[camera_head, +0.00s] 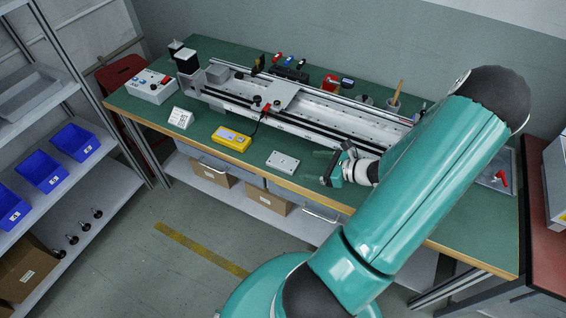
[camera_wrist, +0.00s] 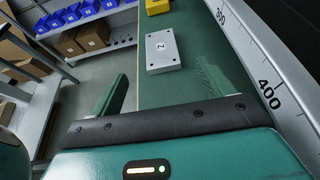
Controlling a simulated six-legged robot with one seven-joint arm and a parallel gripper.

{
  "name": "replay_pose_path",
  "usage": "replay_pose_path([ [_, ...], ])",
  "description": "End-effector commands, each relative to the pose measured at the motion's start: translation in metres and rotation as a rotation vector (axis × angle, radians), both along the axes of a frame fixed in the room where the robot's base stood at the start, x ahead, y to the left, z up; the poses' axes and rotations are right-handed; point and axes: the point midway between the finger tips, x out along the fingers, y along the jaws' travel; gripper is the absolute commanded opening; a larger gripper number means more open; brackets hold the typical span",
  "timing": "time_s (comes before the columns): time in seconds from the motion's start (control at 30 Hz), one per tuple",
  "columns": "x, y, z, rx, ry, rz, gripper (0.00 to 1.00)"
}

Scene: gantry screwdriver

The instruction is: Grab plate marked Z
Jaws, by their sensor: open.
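The plate marked Z (camera_wrist: 162,55) is a flat light-grey block with dark holes near its corners and a white label reading Z. It lies flat on the green bench top near the front edge; in the head view the plate (camera_head: 283,162) sits just left of my gripper. My gripper (camera_head: 325,167) is low over the bench, its green fingers pointing toward the plate. In the wrist view my gripper (camera_wrist: 165,90) has its two fingers wide apart and nothing between them. The plate is beyond the fingertips, roughly between their lines, and not touched.
A yellow meter (camera_head: 231,139) lies left of the plate. The long rail gantry (camera_head: 300,105) runs behind it, and its ruled edge (camera_wrist: 262,80) is close on the right in the wrist view. A white card (camera_head: 181,118) and a control box (camera_head: 152,87) stand farther left.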

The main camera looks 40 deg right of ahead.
Motion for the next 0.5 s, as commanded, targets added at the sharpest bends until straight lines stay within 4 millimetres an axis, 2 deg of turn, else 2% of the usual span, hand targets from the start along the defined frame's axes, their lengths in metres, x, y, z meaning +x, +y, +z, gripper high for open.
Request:
replay_pose_path([
  [0.1, 0.021, 0.008, -0.009, 0.002, -0.002, 0.005, 0.80],
  [0.2, 0.034, 0.011, -0.015, 0.000, -0.001, 0.004, 0.80],
  [0.5, 0.058, 0.020, -0.027, 0.002, -0.002, 0.005, 0.80],
])
